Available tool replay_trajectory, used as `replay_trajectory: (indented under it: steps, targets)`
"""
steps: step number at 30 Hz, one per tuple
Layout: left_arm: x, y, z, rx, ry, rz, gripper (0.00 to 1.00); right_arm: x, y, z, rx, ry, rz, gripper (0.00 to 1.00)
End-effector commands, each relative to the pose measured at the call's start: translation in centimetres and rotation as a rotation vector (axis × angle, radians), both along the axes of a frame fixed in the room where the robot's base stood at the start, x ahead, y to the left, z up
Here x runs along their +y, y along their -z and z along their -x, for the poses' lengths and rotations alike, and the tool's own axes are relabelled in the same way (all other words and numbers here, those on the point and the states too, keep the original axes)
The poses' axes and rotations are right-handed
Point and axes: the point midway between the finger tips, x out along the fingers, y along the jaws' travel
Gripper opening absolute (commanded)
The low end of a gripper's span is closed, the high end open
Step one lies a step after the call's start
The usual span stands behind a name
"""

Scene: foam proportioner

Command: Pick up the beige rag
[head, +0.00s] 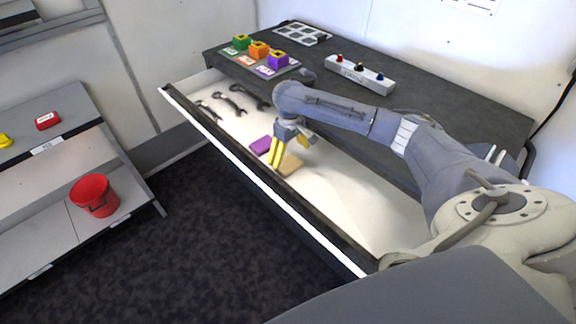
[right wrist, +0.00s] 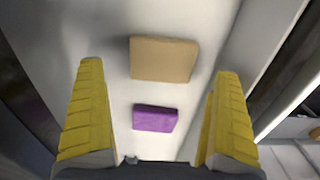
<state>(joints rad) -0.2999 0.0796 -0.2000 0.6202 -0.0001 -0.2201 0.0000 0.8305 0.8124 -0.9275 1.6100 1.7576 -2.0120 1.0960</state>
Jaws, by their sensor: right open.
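The beige rag (head: 290,165) is a flat square lying in the open white drawer. It also shows in the right wrist view (right wrist: 163,59), near the top, between the lines of the fingers. A purple rag (head: 261,145) lies beside it to the left, with a small gap; in the right wrist view the purple rag (right wrist: 155,118) is nearer the gripper's base. My right gripper (head: 276,156) has yellow fingers, points down over the drawer and is open and empty, spread wide in the right wrist view (right wrist: 158,100). My left gripper is not in view.
Several dark wrenches (head: 235,100) lie at the drawer's left end. The drawer's front wall (head: 250,165) runs along the near side, and the dark countertop (head: 440,115) overhangs behind. A red bucket (head: 94,195) stands on a shelf at left. The drawer's right part is empty.

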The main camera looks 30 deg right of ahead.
Motion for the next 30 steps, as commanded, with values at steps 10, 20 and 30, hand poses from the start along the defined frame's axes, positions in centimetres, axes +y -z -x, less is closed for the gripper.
replay_trajectory:
  steps: [10,20,30]
  targets:
    - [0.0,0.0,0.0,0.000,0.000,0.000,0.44,0.6,3.3,-0.1,0.003,0.000,-0.004,1.00]
    - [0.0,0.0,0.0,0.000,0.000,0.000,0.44,0.4,5.3,-0.2,0.000,0.000,-0.002,1.00]
    - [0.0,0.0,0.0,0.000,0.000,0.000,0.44,0.4,5.3,-0.2,0.000,0.000,-0.001,0.84]
